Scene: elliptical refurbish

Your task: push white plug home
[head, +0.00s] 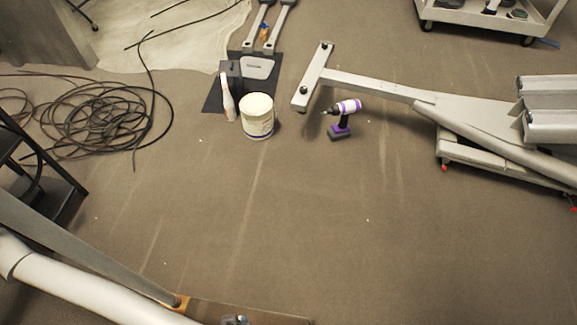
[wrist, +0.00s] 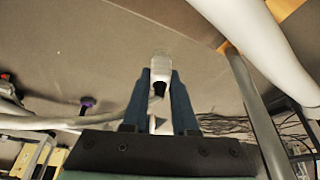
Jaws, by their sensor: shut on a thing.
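In the wrist view, my gripper (wrist: 160,76) has two blue fingers closed on a whitish plug (wrist: 160,63). The plug sticks out past the fingertips and has a dark part between the fingers. A white tube (wrist: 238,22) runs across the upper right, apart from the plug. In the head view, a white tube (head: 85,290) lies at the lower left beside a grey bar. A small bluish-grey piece shows at the bottom edge there, too cut off to tell if it is my gripper. I cannot make out the plug's socket.
A grey elliptical frame (head: 380,88) lies at the right. A purple and white drill (head: 342,120), a white bucket (head: 258,116) and a white bottle (head: 228,101) stand on the floor. Coiled black cable (head: 100,112) lies at the left. The middle floor is clear.

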